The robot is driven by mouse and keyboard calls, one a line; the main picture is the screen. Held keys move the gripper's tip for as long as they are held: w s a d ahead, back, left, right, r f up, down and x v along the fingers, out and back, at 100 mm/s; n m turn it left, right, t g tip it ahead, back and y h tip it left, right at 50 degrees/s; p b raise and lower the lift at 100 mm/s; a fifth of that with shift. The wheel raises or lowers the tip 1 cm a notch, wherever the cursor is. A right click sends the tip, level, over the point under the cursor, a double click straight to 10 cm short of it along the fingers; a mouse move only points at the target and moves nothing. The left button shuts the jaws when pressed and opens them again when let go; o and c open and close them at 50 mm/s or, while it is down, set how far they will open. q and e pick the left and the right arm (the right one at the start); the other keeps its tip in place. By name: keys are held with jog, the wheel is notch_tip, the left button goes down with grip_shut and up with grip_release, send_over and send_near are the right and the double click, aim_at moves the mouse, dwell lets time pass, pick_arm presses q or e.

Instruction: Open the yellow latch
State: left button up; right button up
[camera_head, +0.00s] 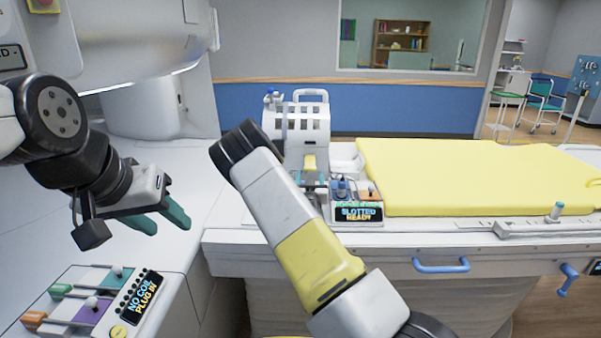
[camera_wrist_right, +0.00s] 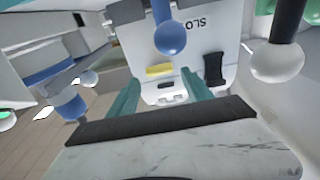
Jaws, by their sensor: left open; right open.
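The yellow latch (camera_head: 309,162) is a small yellow tab on the front of the white slotted coil housing (camera_head: 300,122) in the head view. In the right wrist view the yellow latch (camera_wrist_right: 159,70) is a short bar on a white panel. My right gripper (camera_wrist_right: 160,84) is open, its teal fingers on either side of the view below the latch, with nothing seen between them. The latch appears ahead of the fingertips; I cannot tell whether they touch. My right forearm partly hides that gripper in the head view. My left gripper (camera_head: 166,220) is open and empty at the left.
A blue ball knob (camera_wrist_right: 170,38) hangs close above the latch in the right wrist view. A panel reading "SLOTTED READY" (camera_head: 359,213) stands right of the latch. The yellow mattress (camera_head: 460,175) lies further right. A control panel reading "NO COIL PLUG IN" (camera_head: 142,297) is below my left gripper.

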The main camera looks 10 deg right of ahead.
jog(key=v, duration=0.3)
